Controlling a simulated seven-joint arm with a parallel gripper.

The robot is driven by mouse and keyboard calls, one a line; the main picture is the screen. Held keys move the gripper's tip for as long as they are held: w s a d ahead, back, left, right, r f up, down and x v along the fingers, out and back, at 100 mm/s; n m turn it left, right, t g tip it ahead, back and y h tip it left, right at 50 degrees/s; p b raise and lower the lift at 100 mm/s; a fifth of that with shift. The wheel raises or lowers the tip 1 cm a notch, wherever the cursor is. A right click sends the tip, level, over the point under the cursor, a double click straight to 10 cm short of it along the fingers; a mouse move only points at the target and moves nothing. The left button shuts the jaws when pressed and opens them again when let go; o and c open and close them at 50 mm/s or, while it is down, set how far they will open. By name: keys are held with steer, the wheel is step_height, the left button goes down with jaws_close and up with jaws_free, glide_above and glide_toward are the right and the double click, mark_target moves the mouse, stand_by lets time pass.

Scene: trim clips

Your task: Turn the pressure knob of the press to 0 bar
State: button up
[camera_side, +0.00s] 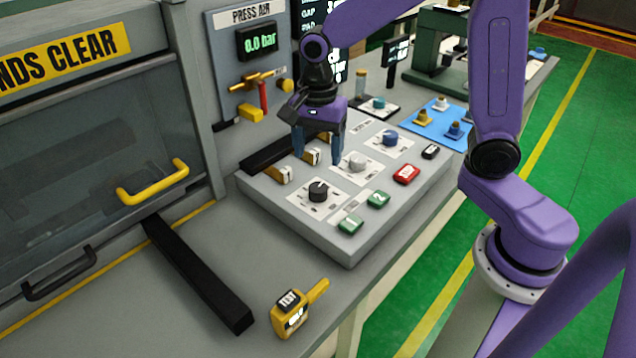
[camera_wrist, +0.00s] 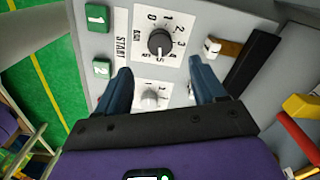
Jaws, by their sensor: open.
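The black knob (camera_side: 318,190) sits on a white dial plate at the near end of the grey control panel. In the wrist view the black knob (camera_wrist: 160,42) has numbers around it, with 0, 1, 2 and 3 readable; I cannot tell for sure where its pointer stands. A white knob (camera_side: 357,160) and a blue knob (camera_side: 390,138) sit farther along. My gripper (camera_side: 318,158) is open and empty above the panel. In the wrist view the white knob (camera_wrist: 150,98) shows between the fingers, and the black knob lies just beyond the tips, untouched. The air display (camera_side: 262,41) reads 0.0 bar.
Green buttons (camera_side: 350,224), a red button (camera_side: 406,174) and switches with pale levers (camera_side: 284,174) flank the knobs. A yellow tester (camera_side: 291,316) and a black bar (camera_side: 200,278) lie on the bench. The yellow-handled guard (camera_side: 153,183) is at left.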

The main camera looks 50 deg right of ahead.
mark_target(318, 187)
step_height(318, 187, down, 9)
steer(key=shift+f, duration=0.1)
stand_by(0.3)
steer(key=c, duration=1.1)
